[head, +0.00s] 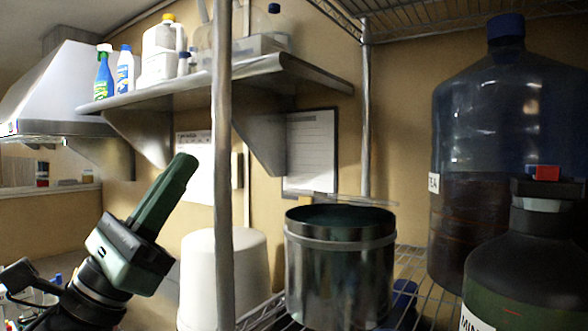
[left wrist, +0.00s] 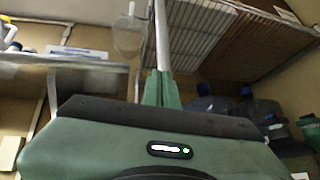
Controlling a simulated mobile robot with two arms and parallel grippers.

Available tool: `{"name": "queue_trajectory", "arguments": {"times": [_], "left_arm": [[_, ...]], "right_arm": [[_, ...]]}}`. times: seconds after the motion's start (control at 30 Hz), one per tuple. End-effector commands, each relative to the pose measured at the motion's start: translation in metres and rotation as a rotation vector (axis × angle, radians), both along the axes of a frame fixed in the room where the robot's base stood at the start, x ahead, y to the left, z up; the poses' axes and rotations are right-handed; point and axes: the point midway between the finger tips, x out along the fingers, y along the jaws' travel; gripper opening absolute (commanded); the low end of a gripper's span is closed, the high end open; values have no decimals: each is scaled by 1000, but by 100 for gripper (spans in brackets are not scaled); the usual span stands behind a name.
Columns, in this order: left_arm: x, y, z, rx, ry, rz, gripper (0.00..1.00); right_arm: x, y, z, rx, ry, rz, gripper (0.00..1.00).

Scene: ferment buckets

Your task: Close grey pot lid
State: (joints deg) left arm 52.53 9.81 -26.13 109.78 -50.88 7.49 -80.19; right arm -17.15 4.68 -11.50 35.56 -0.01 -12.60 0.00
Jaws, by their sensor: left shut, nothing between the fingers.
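The grey metal pot (head: 340,275) stands on a wire shelf right of the middle in the head view. Its top shows a dark greenish round surface, and I cannot tell whether this is the inside or a cover. A thin, pale, nearly edge-on strip (head: 362,201) shows at the pot's back rim; it may be the lid. My left gripper (head: 188,160) is raised at the left, pointing up and right, apart from the pot. Its green fingers are shut and empty, and they also show in the left wrist view (left wrist: 161,76). My right gripper is not in view.
A shelf post (head: 222,200) and a white bucket (head: 235,270) stand between my left gripper and the pot in the picture. A large blue carboy (head: 480,130) and a dark labelled jar (head: 525,265) stand to the pot's right. A wall shelf (head: 200,92) with bottles hangs above.

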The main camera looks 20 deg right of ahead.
Motion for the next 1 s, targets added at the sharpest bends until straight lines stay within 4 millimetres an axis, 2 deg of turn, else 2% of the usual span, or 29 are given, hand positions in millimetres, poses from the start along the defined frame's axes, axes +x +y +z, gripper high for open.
{"name": "queue_trajectory", "arguments": {"times": [0.03,0.1,0.2,0.3,0.37,0.5,0.63,0.8,0.9,1.0], "left_arm": [[-22,-21,21,106,-171,56,0],[-50,-51,38,259,-420,143,0],[-86,-91,49,492,-822,292,0],[-104,-120,49,725,-1228,441,0],[-107,-128,48,864,-1465,526,0],[-100,-122,54,1176,-1938,676,0],[-91,-99,70,1420,-2230,745,0],[-88,-75,87,1607,-2404,759,0],[-85,-72,87,1643,-2433,755,0],[-80,-80,83,1645,-2437,750,0]], "right_arm": [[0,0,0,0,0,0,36],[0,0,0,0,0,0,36],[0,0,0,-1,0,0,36],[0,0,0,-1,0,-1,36],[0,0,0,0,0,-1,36],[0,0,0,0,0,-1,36],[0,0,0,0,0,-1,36],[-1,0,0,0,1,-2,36],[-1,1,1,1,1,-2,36],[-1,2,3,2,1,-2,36]]}}
